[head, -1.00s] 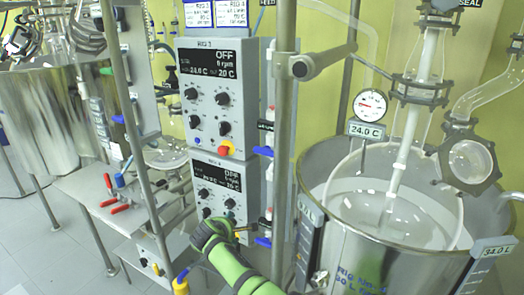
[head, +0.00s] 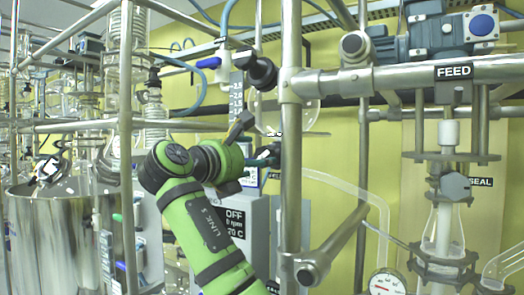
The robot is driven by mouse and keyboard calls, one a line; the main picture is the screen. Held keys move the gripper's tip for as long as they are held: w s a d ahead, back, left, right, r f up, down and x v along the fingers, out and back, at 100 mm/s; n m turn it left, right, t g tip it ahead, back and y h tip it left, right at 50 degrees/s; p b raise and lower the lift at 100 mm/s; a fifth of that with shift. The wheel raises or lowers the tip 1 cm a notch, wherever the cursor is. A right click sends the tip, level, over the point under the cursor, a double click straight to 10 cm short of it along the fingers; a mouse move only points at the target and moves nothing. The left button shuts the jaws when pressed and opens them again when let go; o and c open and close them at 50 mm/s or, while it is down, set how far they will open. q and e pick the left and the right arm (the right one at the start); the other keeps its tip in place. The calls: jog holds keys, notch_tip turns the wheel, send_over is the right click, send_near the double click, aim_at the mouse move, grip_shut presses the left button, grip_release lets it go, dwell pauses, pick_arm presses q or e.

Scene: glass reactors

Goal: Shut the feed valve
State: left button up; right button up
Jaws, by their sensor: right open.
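My right gripper (head: 264,139) is at the end of the green arm that rises from the bottom centre. Its dark fingers are apart, just left of the steel post, and I see nothing clamped in them. A small pale fitting (head: 275,133) shows near the fingertips, below a clear glass vessel (head: 302,115) partly hidden by the post. A valve with a blue handle (head: 209,62) sits on the hose line above the gripper, clear of it. A FEED label (head: 453,71) is on the right-hand pipe. I cannot tell which valve is the feed valve. My left gripper is not in view.
The upright steel post (head: 291,120) stands right beside my gripper, with a clamp and bar sticking out below. A motor (head: 432,38) sits above the right pipe. The grey control box (head: 235,222) is behind my arm. Glassware and a steel vessel (head: 50,235) stand left.

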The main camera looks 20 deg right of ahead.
aim_at(262, 156)
jog(key=p+x, duration=0.1)
jog(key=x, duration=0.3)
jog(key=shift+d+p, duration=0.1)
jog(key=shift+p, duration=0.3)
jog(key=c, duration=1.2)
jog(key=shift+o, duration=0.2)
jog(key=shift+m, duration=0.3)
jog(key=m, duration=0.2)
jog(key=shift+m, duration=0.3)
jog(key=shift+r+m+b, duration=0.1)
jog(key=shift+m+b, duration=0.2)
jog(key=shift+m, duration=1.5)
